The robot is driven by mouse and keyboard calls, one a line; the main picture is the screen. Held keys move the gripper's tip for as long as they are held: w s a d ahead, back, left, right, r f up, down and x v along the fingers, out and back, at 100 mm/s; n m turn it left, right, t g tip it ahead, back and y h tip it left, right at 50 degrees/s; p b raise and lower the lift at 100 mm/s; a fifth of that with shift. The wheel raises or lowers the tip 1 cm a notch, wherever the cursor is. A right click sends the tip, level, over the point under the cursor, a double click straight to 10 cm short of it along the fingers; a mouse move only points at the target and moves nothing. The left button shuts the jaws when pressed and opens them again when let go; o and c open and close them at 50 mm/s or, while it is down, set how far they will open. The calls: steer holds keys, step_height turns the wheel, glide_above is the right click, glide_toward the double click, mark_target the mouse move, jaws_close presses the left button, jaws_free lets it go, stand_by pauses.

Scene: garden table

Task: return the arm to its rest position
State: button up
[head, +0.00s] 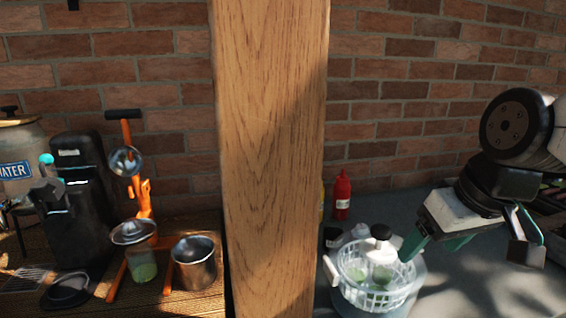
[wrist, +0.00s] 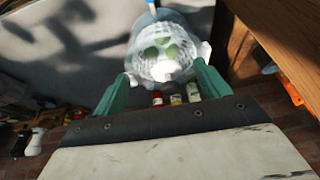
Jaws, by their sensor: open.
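My gripper (head: 462,236) is at the right in the head view, above the grey tabletop (head: 455,285). Its green fingers also show in the wrist view (wrist: 160,88), spread apart with nothing held between them. The basket also shows in the wrist view (wrist: 165,50), beyond the fingertips. One green fingertip appears close to a black-capped white bottle (head: 381,250) in the basket; I cannot tell whether they touch.
A thick wooden post (head: 270,150) stands in the middle of the head view. A red bottle (head: 341,195) stands behind the basket. A metal cup (head: 194,263), a black coffee machine (head: 82,190) and a WATER urn (head: 20,160) are on the left wooden table. A brick wall closes the back.

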steer(key=s+d+f+m+g, duration=0.1)
steer(key=s+d+f, duration=0.1)
steer(key=s, duration=0.3)
steer(key=s+d+f+m+g+h, duration=0.1)
steer(key=s+d+f+g, duration=0.1)
steer(key=s, duration=0.3)
steer(key=shift+s+f+m+h, duration=0.3)
steer(key=shift+f+m, duration=0.1)
steer(key=shift+f, duration=0.1)
steer(key=shift+a, duration=0.15)
